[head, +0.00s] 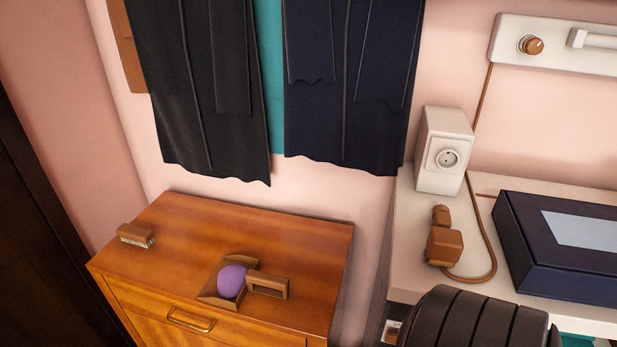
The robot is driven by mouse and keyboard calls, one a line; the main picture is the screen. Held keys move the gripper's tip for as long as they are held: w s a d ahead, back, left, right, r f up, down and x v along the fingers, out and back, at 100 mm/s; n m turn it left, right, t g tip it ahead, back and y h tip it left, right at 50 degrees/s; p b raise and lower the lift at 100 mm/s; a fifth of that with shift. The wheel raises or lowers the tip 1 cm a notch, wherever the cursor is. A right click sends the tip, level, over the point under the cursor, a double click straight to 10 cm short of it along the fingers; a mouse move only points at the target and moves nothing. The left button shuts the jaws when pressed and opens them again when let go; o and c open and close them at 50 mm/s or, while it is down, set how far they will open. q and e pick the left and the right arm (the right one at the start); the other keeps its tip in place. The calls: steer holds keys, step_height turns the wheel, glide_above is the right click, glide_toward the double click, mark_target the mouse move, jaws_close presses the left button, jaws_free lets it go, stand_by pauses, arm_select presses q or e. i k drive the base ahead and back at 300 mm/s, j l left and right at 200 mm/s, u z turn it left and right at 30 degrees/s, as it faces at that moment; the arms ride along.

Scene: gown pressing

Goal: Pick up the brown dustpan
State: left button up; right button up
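The brown dustpan (268,287) lies on top of the wooden cabinet (190,215), near its front edge. Its open pan points left and its loop-like handle points right. A purple ball (232,281) sits in the pan and hides part of it. Neither of my grippers shows in the head view, so nothing is seen touching the dustpan.
A brown brush (135,236) lies at the cabinet's left end. Dark gowns (345,90) hang behind. On the white counter (408,215) right are a socket box (443,150), a brown plug with cord (444,247) and a dark blue box (550,265). A black ribbed shape fills the bottom right.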

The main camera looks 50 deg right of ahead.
mark_target(229, 285)
steer(key=i+l+z, duration=0.1)
steer(key=i+z, duration=0.15)
steer(key=z, duration=0.15)
steer(key=i+l+z, duration=0.1)
steer(key=z, duration=0.3)
steer(key=i+j, duration=0.05)
steer(key=i, duration=0.05)
